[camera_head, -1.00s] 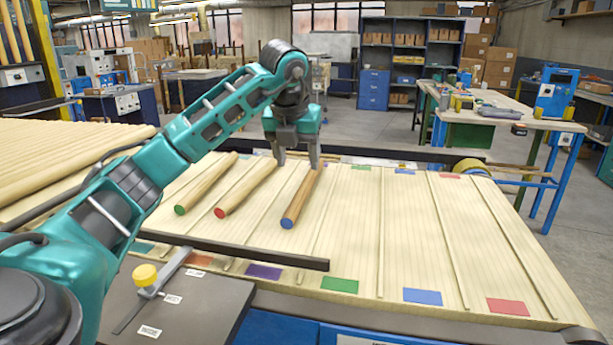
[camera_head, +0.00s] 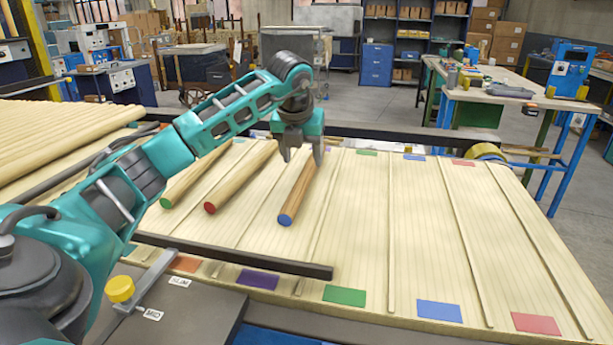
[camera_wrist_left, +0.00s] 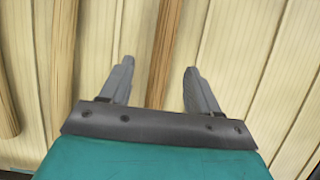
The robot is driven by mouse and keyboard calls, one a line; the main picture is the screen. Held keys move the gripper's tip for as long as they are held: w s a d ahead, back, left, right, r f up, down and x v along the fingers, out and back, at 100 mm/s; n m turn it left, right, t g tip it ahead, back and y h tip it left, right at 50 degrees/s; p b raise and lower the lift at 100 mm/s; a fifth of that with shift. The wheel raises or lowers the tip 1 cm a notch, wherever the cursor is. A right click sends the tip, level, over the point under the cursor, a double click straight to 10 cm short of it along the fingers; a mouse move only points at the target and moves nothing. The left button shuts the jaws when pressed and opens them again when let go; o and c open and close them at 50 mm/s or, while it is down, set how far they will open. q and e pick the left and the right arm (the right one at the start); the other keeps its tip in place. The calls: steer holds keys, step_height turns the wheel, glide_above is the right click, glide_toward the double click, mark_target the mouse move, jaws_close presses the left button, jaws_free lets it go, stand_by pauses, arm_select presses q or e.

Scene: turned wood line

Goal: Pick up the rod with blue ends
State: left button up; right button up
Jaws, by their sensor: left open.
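The rod with a blue end (camera_head: 298,192) lies on the slatted wooden table, its blue end facing me. My left gripper (camera_head: 302,160) is open and points down over the far part of this rod. In the left wrist view the rod (camera_wrist_left: 165,45) runs between the two spread fingers (camera_wrist_left: 158,68), with gaps on both sides. Its coloured ends do not show there, and its far end is hidden by the gripper in the head view. My right gripper is not in view.
A red-ended rod (camera_head: 240,176) and a green-ended rod (camera_head: 194,180) lie to the left. A dark bar (camera_head: 240,257) crosses the near left of the table. Coloured patches, such as green (camera_head: 344,296), mark the near edge. The table's right side is clear of thick rods.

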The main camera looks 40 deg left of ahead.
mark_target(307, 169)
arm_select(q)
steer(key=x, duration=0.5)
steer(key=shift+w+f, duration=0.25)
steer(key=shift+w, duration=0.15)
steer(key=shift+r, duration=0.1)
jaws_close()
